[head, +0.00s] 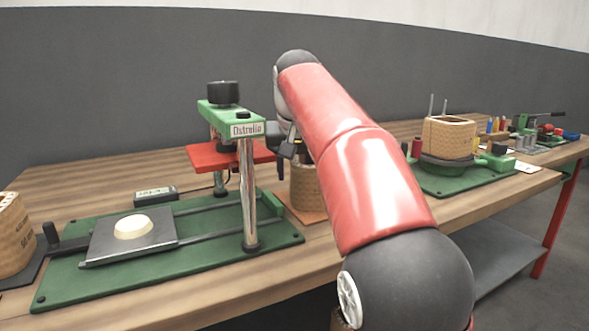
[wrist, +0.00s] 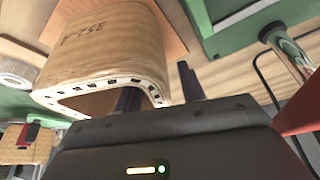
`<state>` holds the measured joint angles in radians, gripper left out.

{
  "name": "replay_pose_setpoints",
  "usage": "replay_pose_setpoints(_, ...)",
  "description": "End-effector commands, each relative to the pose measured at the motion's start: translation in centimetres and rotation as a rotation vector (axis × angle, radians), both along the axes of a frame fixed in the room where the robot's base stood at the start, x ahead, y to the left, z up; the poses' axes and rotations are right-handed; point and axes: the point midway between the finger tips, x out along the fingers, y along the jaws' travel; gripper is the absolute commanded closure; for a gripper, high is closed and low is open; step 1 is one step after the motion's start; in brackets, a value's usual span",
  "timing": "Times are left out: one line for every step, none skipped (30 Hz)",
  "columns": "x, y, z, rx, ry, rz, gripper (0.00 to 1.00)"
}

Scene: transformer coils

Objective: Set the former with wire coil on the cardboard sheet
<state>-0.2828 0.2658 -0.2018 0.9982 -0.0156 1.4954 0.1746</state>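The former (head: 306,190) is a tan, wood-grained rounded box with an open top. In the head view it stands upright on the brown cardboard sheet (head: 297,213), partly hidden behind my arm. In the wrist view the former (wrist: 95,45) shows printed marks and slots along its rim, and the cardboard sheet (wrist: 168,35) lies under it. My gripper (head: 296,156) is at the former's rim. In the wrist view, my gripper (wrist: 158,82) has one dark finger inside the opening and one outside the wall, with a gap beside the wall. The wire is not distinct.
A green press (head: 245,190) with a red plate (head: 205,156) stands left of the former. Another former (head: 450,137) sits on a green winding stand (head: 450,180) at right. A third former (head: 12,235) is at far left. My arm hides the middle bench.

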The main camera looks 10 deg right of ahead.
Motion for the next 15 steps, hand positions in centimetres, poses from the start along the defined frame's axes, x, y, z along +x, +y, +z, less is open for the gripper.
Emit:
replay_pose_setpoints(0.0,0.0,0.5,0.0,-0.002,0.0,0.6)
replay_pose_setpoints(-0.2,0.0,0.8,0.001,-0.002,0.0,0.6)
replay_pose_setpoints(-0.4,0.0,1.3,0.001,-0.003,0.0,0.6)
replay_pose_setpoints(-0.5,0.1,1.8,0.001,-0.003,0.0,0.6)
replay_pose_setpoints(-0.7,0.1,2.3,0.001,-0.003,0.0,0.6)
replay_pose_setpoints(-1.0,0.1,3.1,0.001,-0.004,0.0,0.6)
replay_pose_setpoints(-1.3,0.1,3.8,0.001,-0.004,0.0,0.6)
replay_pose_setpoints(-1.5,0.1,4.4,0.001,-0.004,0.0,0.6)
replay_pose_setpoints(-1.9,0.1,5.3,0.0,-0.004,0.0,0.6)
replay_pose_setpoints(-2.1,0.2,5.9,0.0,-0.004,0.0,0.6)
replay_pose_setpoints(-2.4,0.2,6.6,0.0,-0.003,0.0,0.6)
replay_pose_setpoints(-2.7,0.2,7.3,0.0,-0.004,-0.001,0.6)
replay_pose_setpoints(-2.9,0.2,7.9,0.0,-0.003,-0.001,0.6)
replay_pose_setpoints(-3.2,0.2,8.4,0.0,-0.003,-0.001,0.6)
replay_pose_setpoints(-3.4,0.3,9.0,0.0,-0.003,0.0,0.6)
